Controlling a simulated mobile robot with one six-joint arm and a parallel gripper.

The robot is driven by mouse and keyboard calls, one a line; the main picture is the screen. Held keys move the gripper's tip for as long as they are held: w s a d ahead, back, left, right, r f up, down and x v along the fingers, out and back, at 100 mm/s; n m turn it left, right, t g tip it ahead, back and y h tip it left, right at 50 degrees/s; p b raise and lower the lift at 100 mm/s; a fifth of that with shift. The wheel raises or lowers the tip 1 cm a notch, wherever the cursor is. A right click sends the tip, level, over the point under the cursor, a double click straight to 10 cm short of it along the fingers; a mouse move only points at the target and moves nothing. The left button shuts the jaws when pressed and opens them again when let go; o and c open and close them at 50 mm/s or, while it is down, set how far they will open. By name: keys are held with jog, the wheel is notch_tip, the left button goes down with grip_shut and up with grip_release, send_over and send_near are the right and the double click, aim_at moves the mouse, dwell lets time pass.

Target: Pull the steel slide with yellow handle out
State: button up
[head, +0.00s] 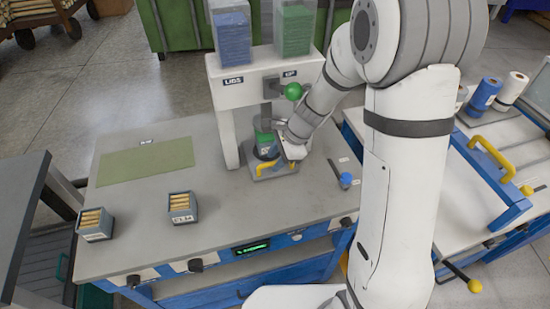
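The steel slide (256,176) is a small grey plate at the foot of the white press frame (232,140), on the grey bench. Its yellow handle (264,168) shows at the slide's front, partly covered by my gripper. A green piece sits in a dark holder above the slide, between the press legs. My gripper (292,152) reaches in from the right and is at the handle. Its fingers are too small and partly hidden, so I cannot tell whether they are open, shut or touching the handle.
Two grey boxes of wooden pieces (180,209) (95,226) stand at the bench's left front. A green mat (146,160) lies behind them. The bench in front of the slide is clear.

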jog(key=shift+a+f, duration=0.1)
jog(key=shift+f, duration=0.1)
grip_shut()
dwell(0.3)
